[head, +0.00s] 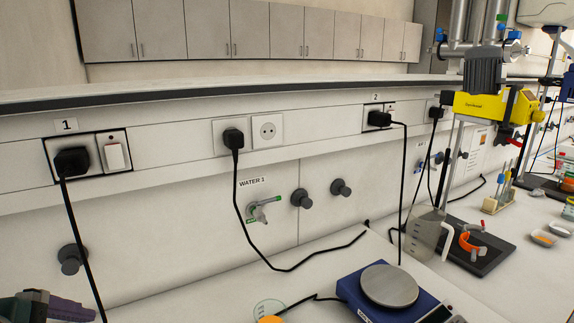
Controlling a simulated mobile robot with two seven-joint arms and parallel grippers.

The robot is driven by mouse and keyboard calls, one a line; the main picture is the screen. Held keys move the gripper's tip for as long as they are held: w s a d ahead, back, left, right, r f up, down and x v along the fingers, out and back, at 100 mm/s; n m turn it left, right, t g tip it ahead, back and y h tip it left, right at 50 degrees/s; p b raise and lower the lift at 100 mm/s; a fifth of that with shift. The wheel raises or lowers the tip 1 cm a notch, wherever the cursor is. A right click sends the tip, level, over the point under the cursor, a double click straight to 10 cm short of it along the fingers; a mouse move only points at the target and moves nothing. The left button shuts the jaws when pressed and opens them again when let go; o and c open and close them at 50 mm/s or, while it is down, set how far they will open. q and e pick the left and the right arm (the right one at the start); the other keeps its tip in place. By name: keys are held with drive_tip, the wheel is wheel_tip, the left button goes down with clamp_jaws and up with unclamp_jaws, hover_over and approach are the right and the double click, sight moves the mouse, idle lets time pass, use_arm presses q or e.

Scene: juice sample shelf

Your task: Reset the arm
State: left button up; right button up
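The view looks over a lab bench against a white wall panel.
A blue scale (389,287) with a round metal plate stands at the front centre. An orange item (270,319) is cut off beside it. A beaker (425,234), yellow apparatus (495,105) and stand base (478,246) are at right. A dark green and purple object (55,308) is cut off lower left. Cables hang from sockets.

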use_arm(q)
drive_tip(key=s+d+n+g+h+p, duration=0.1)
drive_tip(key=s+d+n+g+h, duration=0.2)
drive_tip(key=s+n, duration=1.1)
wheel_tip(320, 180, up, 19)
drive_tip(key=m+p, duration=0.1)
drive_tip(key=p, duration=1.9)
drive_tip(key=shift+s+m+y, duration=0.2)
drive_tip(key=shift+m+y, duration=0.1)
drive_tip(key=shift+y, duration=0.1)
